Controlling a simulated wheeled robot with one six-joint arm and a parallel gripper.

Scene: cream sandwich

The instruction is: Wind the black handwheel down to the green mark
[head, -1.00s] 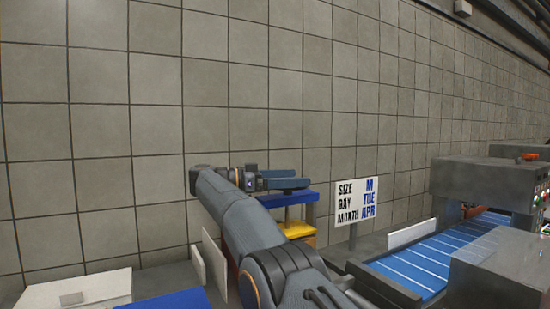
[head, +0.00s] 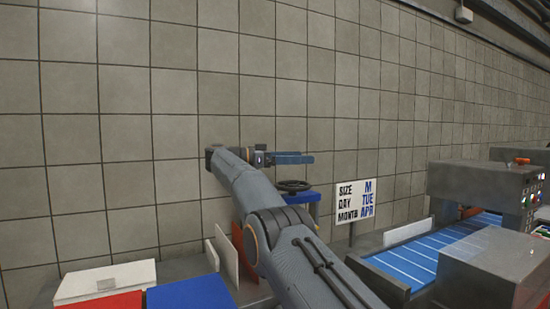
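The black handwheel (head: 294,186) lies flat on top of a blue-topped stand (head: 303,197), just behind my arm. Its rim and hub show, while my arm hides part of the stand below. My gripper (head: 300,158), with blue fingers, is a little above the handwheel in the picture and appears apart from it. The fingers show edge-on, so their opening is not clear. Nothing shows between them. I cannot see the green mark.
A sign (head: 356,200) reads SIZE M, DAY TUE, MONTH APR. A blue conveyor (head: 420,257) and grey machine (head: 470,190) stand at right. A white box (head: 105,282), a red panel (head: 110,302) and a blue panel (head: 190,294) are at lower left. Tiled wall behind.

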